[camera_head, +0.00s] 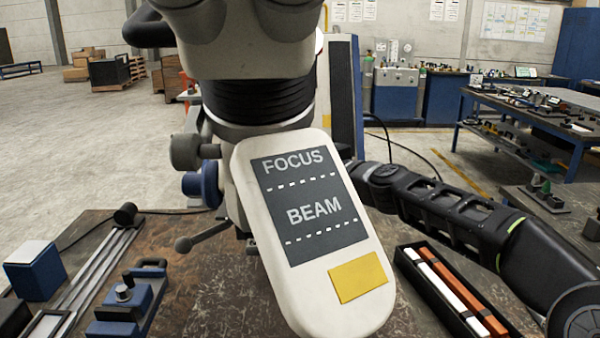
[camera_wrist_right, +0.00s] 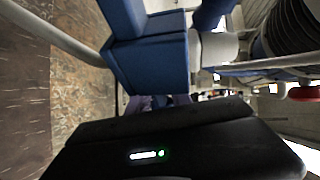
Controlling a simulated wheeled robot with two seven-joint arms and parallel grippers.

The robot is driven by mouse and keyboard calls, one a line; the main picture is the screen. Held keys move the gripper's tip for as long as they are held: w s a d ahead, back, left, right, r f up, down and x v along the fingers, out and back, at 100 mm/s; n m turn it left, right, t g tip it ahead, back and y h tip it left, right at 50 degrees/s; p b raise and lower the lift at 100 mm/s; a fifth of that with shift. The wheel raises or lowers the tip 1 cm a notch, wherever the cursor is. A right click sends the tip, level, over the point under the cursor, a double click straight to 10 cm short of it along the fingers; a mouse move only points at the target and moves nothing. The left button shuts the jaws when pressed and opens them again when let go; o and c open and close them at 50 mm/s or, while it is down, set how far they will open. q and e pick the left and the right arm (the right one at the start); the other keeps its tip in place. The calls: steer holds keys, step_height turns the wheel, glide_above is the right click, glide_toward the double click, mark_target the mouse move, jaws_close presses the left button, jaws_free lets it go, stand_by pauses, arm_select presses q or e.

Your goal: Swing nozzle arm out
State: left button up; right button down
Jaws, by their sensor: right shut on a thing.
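The microscope (camera_head: 265,95) fills the middle of the head view. Its white front panel (camera_head: 315,235) reads FOCUS and BEAM and has a yellow patch. A thin lever with a dark knob (camera_head: 200,237) sticks out to the lower left. My right arm reaches in from the right and passes behind the panel, which hides its hand. In the right wrist view my right gripper's black body (camera_wrist_right: 170,140) shows a green light, close to a blue block (camera_wrist_right: 150,62). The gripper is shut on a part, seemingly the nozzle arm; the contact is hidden. My left gripper is not visible.
On the worktable (camera_head: 225,300) stand a blue box (camera_head: 35,270), metal rails (camera_head: 95,270) and a blue fixture (camera_head: 128,300) at left. A black tray (camera_head: 455,295) with white and orange bars lies at right. The table front between them looks clear.

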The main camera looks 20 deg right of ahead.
steer(key=shift+s+d+h, duration=0.25)
steer(key=shift+d+h, duration=0.05)
steer(key=shift+h, duration=0.1)
steer(key=shift+m, duration=0.3)
steer(key=c, duration=1.3)
jaws_free()
steer(key=shift+o, duration=0.2)
